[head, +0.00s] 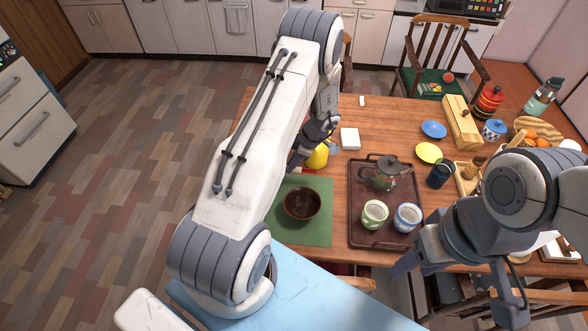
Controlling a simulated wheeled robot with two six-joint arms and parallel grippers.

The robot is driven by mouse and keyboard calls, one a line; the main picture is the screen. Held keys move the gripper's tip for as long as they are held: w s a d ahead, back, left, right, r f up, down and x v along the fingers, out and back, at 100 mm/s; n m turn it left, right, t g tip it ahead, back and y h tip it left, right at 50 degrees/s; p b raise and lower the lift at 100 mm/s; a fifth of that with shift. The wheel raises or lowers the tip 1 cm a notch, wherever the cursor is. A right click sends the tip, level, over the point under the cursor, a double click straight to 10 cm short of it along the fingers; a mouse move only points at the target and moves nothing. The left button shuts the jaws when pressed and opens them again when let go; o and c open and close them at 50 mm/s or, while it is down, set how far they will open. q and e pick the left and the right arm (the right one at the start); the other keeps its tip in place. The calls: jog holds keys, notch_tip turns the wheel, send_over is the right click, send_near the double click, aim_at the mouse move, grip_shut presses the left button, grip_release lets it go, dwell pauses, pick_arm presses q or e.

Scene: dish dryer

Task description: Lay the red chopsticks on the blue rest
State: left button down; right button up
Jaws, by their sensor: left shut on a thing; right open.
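My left gripper (312,147) is over the left part of the table, beyond the green mat. It is largely hidden by my own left arm. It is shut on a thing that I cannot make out. I cannot pick out the red chopsticks or the blue rest for certain; my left arm covers part of the table's left side. My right gripper (457,285) is open and empty at the near right edge of the table, its two fingers wide apart.
A brown bowl (302,204) stands on the green mat (318,238). A dark tray (357,213) holds a teapot (384,175) and two cups. A yellow object (318,158) shows beside my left gripper. Blue (433,129) and yellow (428,152) dishes lie farther right.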

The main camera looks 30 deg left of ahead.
pick_arm(q)
jog(key=shift+w+f, duration=0.45)
jog(key=shift+f+p, duration=0.3)
jog(key=shift+f, duration=1.55)
jog(key=shift+f, duration=0.65)
jog(key=c, duration=0.8)
grip_release()
jog(key=shift+r, duration=0.2)
jog(key=b+v, duration=0.1)
jog(key=v, duration=1.2)
jog(key=shift+s, duration=0.1)
jog(key=shift+a, duration=0.1)
